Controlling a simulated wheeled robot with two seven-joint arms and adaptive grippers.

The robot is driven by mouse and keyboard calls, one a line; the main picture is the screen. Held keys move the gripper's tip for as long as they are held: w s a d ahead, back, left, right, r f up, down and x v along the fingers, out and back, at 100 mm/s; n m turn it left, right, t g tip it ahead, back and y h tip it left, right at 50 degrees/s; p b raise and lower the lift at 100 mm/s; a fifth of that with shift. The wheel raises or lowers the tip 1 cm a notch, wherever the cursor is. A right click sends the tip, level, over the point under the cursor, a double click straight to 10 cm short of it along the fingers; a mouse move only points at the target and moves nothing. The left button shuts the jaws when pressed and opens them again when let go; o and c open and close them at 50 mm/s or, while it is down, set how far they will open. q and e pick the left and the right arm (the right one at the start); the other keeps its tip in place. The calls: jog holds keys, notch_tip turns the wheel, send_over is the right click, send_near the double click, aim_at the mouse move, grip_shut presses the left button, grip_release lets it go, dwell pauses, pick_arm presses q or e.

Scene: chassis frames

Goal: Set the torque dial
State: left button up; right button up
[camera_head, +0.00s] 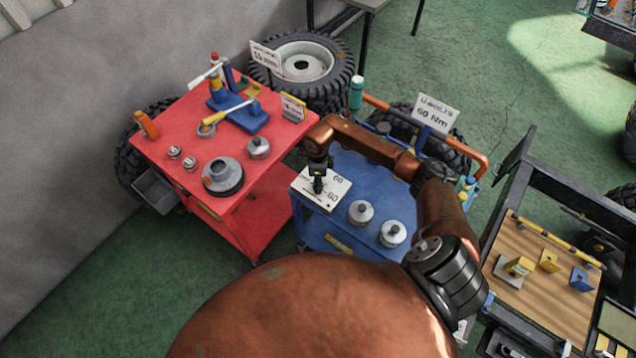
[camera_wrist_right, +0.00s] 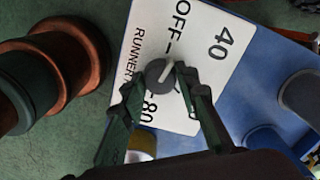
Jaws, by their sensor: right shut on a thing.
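The torque dial is a dark round knob (camera_wrist_right: 159,76) with a white pointer line, set on a white plate (camera_head: 338,196). The plate is on the left part of the blue cart (camera_head: 372,177). The plate shows 60 and 80 in the head view, and OFF, 40 and 80 in the wrist view. The pointer slants up and right in the wrist view; the exact mark is unclear. My right gripper (camera_wrist_right: 162,78) is shut on the knob, one finger each side; in the head view it (camera_head: 318,186) hides the knob. My left gripper is out of view.
A sign (camera_head: 437,113) reading "U-BOLTS 60 Nm" stands behind my right arm. Two round metal parts (camera_head: 361,212) (camera_head: 392,233) sit on the blue cart. A red cart (camera_head: 180,128) with tools and another sign is at left. A wooden-topped bench (camera_head: 530,300) is at right.

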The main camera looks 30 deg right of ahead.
jog(key=m, duration=0.4)
jog(key=shift+m, duration=0.3)
jog(key=m, duration=0.4)
jog(key=shift+m, duration=0.3)
jog(key=m, duration=0.4)
jog(key=shift+m+p, duration=0.3)
jog(key=shift+p, duration=0.1)
jog(key=m+p, duration=0.1)
jog(key=m, duration=0.2)
jog(key=shift+r+m, duration=0.1)
jog(key=shift+m, duration=0.2)
jog(key=m+p, duration=0.2)
jog(key=m, duration=0.2)
jog(key=shift+m, duration=0.3)
jog(key=m+p, duration=0.1)
jog(key=m, duration=0.2)
jog(key=shift+m+p, duration=0.3)
jog(key=shift+p, duration=0.05)
jog(key=m+p, duration=0.2)
jog(key=m, duration=0.2)
jog(key=shift+p, duration=0.4)
jog(key=shift+m+p, duration=1.15)
jog(key=shift+m, duration=0.85)
